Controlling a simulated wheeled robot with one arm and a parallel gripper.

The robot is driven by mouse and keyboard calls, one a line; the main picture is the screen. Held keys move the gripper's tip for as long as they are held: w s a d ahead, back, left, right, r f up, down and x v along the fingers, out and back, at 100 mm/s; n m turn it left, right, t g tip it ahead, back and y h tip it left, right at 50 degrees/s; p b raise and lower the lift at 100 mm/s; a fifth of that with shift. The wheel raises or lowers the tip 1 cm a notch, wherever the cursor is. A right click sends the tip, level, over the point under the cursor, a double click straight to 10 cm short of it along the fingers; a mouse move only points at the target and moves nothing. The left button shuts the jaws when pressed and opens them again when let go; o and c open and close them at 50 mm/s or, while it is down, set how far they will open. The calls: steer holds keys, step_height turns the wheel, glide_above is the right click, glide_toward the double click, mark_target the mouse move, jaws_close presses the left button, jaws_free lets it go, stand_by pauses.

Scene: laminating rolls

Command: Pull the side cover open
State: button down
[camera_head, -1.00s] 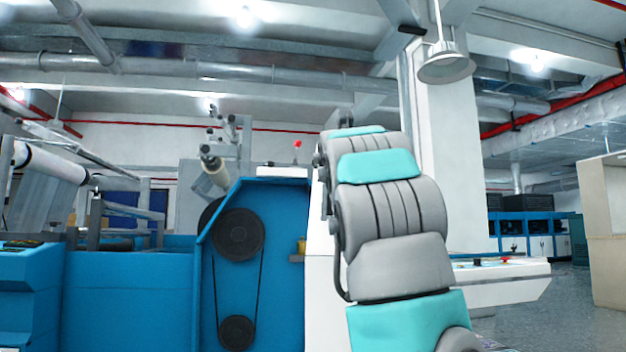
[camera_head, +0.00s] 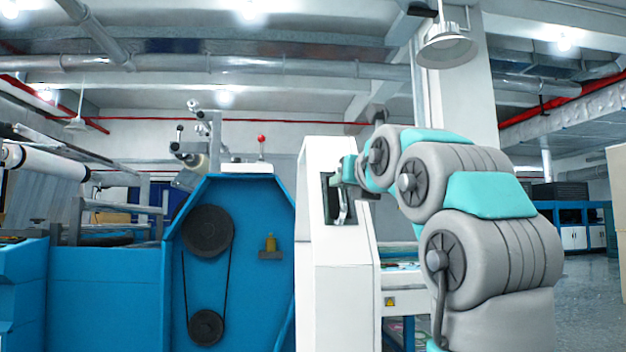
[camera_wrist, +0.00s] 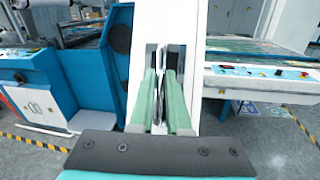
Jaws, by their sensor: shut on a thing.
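The side cover (camera_head: 318,268) is a tall white panel at the right of the blue machine end in the head view. It also shows as the white upright panel (camera_wrist: 165,20) in the wrist view. A recess in it holds an upright metal handle (camera_head: 341,212). My gripper (camera_head: 346,178) reaches this recess from the right. In the wrist view its two green fingers (camera_wrist: 160,78) are closed around the narrow handle, which partly hides between them. I cannot tell how far the cover stands from the machine.
The blue machine end (camera_head: 250,230) carries black pulleys (camera_head: 208,230) and a belt. A white control panel (camera_wrist: 260,82) with buttons lies to the right in the wrist view. A blue cabinet (camera_wrist: 40,90) stands left. Grey floor (camera_wrist: 270,150) is clear at lower right.

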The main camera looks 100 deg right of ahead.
steer(key=s+n+t+p, duration=0.1)
steer(key=s+t+p, duration=0.1)
steer(key=s, duration=0.5)
steer(key=shift+f+y+p, duration=0.25)
steer(key=shift+y+p, duration=0.05)
steer(key=shift+p, duration=0.45)
steer(key=c, duration=0.9)
jaws_free()
steer(key=shift+r, duration=0.1)
steer(key=shift+a, duration=0.15)
steer(key=v, duration=0.7)
steer(key=shift+s+a+b, duration=0.15)
steer(key=shift+a+b, duration=0.15)
steer(key=shift+b, duration=0.1)
